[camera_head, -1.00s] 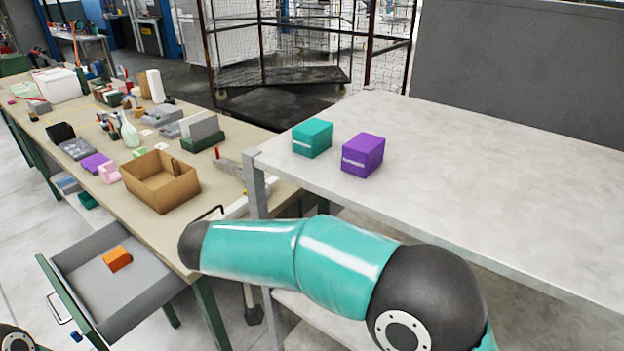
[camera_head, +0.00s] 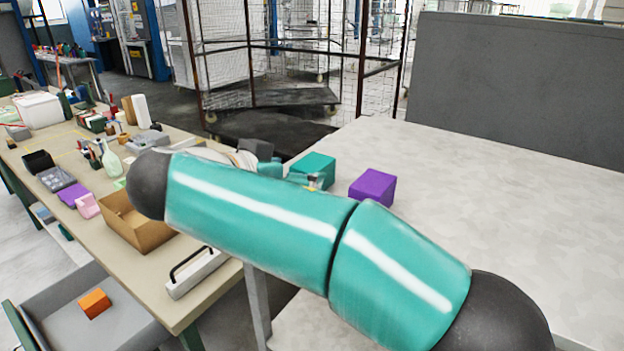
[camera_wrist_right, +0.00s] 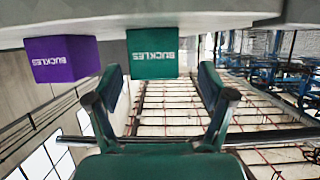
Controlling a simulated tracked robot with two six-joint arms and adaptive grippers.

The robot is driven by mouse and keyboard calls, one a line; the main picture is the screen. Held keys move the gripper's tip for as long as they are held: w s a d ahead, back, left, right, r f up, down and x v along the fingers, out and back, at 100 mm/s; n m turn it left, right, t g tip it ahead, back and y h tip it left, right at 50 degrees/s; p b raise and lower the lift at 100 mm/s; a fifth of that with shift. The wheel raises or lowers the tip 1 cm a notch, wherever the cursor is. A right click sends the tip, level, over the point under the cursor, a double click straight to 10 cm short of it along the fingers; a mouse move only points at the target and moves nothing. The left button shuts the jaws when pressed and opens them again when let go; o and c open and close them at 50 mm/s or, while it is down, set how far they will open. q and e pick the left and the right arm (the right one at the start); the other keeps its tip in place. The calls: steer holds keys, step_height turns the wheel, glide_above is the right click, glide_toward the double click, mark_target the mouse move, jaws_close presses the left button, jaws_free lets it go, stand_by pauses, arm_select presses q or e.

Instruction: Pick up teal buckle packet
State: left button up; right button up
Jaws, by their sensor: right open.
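The teal buckle packet (camera_head: 314,168) is a small box on the pale grey table (camera_head: 520,220), near its far left corner. My own right arm hides its lower part in the head view. In the right wrist view the teal packet (camera_wrist_right: 152,54) shows its "BUCKLES" label, with the picture upside down. My right gripper (camera_wrist_right: 160,78) is open, its two fingers spread to either side of the packet's width, and nothing is between them. In the head view only bits of this gripper (camera_head: 308,182) show, close to the packet. My left gripper is not in view.
A purple buckle packet (camera_head: 373,187) stands just right of the teal one; it also shows in the right wrist view (camera_wrist_right: 62,60). A workbench (camera_head: 60,140) on the left holds a cardboard box (camera_head: 150,232) and clutter. An orange block (camera_head: 95,303) lies in an open drawer.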

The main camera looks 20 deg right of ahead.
mark_target(318, 169)
steer(key=shift+w+d+f, duration=0.2)
steer(key=shift+w+d, duration=0.05)
steer(key=shift+d, duration=0.4)
steer(key=shift+p+x, duration=0.4)
steer(key=shift+x, duration=2.25)
steer(key=shift+r, duration=0.15)
steer(key=shift+c, duration=0.3)
steer(key=c, duration=1.1)
